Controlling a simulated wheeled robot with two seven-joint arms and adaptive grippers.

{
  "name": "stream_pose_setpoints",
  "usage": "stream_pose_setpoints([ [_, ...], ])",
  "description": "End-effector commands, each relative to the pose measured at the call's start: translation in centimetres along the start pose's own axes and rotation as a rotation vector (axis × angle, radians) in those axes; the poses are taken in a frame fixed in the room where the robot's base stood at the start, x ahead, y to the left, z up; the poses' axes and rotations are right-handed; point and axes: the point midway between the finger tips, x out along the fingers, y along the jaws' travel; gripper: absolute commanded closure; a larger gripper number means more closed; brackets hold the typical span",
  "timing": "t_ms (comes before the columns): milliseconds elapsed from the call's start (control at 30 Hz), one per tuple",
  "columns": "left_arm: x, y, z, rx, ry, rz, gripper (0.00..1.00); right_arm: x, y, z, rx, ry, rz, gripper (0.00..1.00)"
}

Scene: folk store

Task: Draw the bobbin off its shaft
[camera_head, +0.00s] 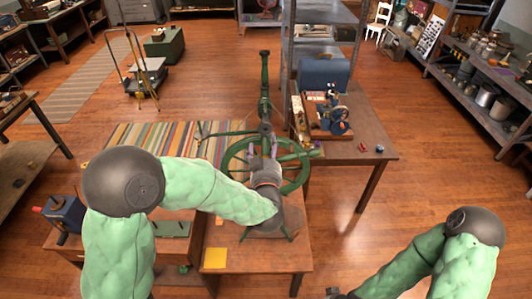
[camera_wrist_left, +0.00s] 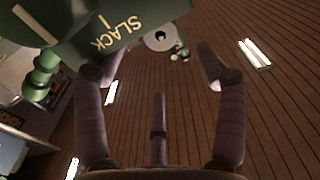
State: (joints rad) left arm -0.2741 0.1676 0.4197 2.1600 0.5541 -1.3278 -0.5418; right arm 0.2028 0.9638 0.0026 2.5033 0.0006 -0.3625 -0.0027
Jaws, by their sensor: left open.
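The green spinning wheel (camera_head: 237,165) stands at the middle of the head view, behind my left gripper (camera_head: 262,150). In the left wrist view, my left gripper (camera_wrist_left: 158,62) has its fingers spread with nothing between their pads. A pale round end with a dark hole, apparently the bobbin (camera_wrist_left: 152,41), lies just beyond the fingertips, roughly midway between them. Its shaft cannot be made out. A green part marked "SLACK" (camera_wrist_left: 110,25) sits beside it, close to the left finger. My right arm is at the lower right; its gripper is barely visible at the bottom edge.
A wooden table (camera_head: 255,260) with a yellow card (camera_head: 215,258) is in front of the wheel. A side table (camera_head: 375,125) at the right bears a small blue-wheeled machine (camera_head: 330,115). A grey shelf rack (camera_head: 287,60) stands behind it. Open floor (camera_head: 430,170) is at the right.

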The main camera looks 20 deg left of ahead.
Motion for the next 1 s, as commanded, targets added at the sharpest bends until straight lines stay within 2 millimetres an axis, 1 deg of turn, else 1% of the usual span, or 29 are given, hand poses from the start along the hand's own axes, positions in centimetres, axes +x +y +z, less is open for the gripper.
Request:
stream_pose_setpoints([
  [33,0.6,0.0,0.0,0.0,0.0,-0.002,0.28,-0.1,0.0,0.0,0.0,0.0,0.0,0.27],
  [267,2.9,0.0,0.0,0.0,0.0,-0.001,0.28,-0.2,-0.1,0.0,0.0,0.0,0.0,0.27],
  [600,6.3,0.0,0.1,0.0,0.0,0.0,0.28,0.7,0.2,0.0,0.0,0.0,0.0,0.27],
  [800,7.5,0.0,0.0,-0.001,0.0,0.0,0.28,0.9,0.3,0.0,0.0,0.0,0.0,0.27],
  [1000,8.0,0.0,0.0,0.0,0.0,0.0,0.28,1.0,0.3,0.0,0.0,0.0,0.0,0.27],
])
